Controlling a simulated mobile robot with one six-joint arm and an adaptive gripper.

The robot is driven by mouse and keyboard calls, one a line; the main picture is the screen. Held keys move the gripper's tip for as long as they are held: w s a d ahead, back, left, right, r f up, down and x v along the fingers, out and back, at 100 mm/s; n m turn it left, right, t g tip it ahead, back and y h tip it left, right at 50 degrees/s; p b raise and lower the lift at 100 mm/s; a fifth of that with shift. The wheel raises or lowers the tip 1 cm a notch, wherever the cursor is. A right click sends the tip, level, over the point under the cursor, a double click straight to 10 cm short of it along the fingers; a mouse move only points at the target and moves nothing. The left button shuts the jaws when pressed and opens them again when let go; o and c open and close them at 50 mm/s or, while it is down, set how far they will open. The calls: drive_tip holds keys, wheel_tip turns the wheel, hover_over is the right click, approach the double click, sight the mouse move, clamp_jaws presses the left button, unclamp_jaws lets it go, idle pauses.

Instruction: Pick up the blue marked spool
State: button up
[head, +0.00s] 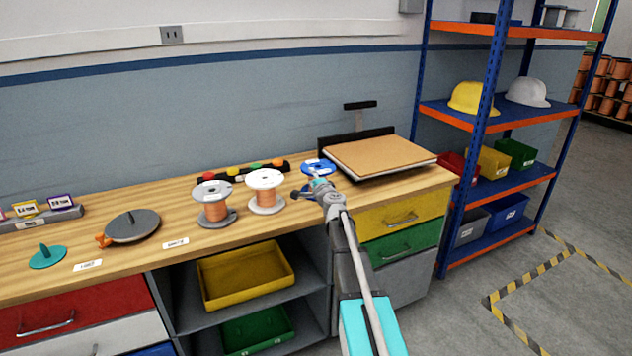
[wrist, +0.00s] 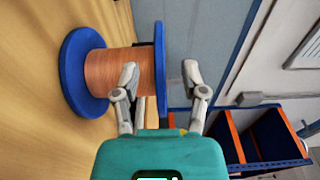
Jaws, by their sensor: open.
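The blue marked spool (head: 318,166) stands on the wooden bench, partly hidden behind my arm in the head view. In the wrist view the spool (wrist: 108,74) shows two blue flanges with copper wire between them. My gripper (wrist: 160,74) is open, with one finger on each side of the nearer blue flange. The left finger overlaps the copper wire in the picture and the right finger is beyond the flange's outer face. I cannot tell whether either finger touches it. In the head view my gripper (head: 322,186) is right at the spool.
A white spool (head: 266,178) and a grey spool (head: 211,190) stand to the left on the workbench (head: 140,268). A board-topped scale (head: 380,153) sits close on the right. A small rack with coloured knobs (head: 232,171) lies behind the spools. Blue shelving (head: 487,120) stands further right.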

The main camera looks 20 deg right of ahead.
idle(0.3)
drive_tip(key=shift+w+d, duration=0.1)
drive_tip(key=shift+w, duration=2.55)
clamp_jaws()
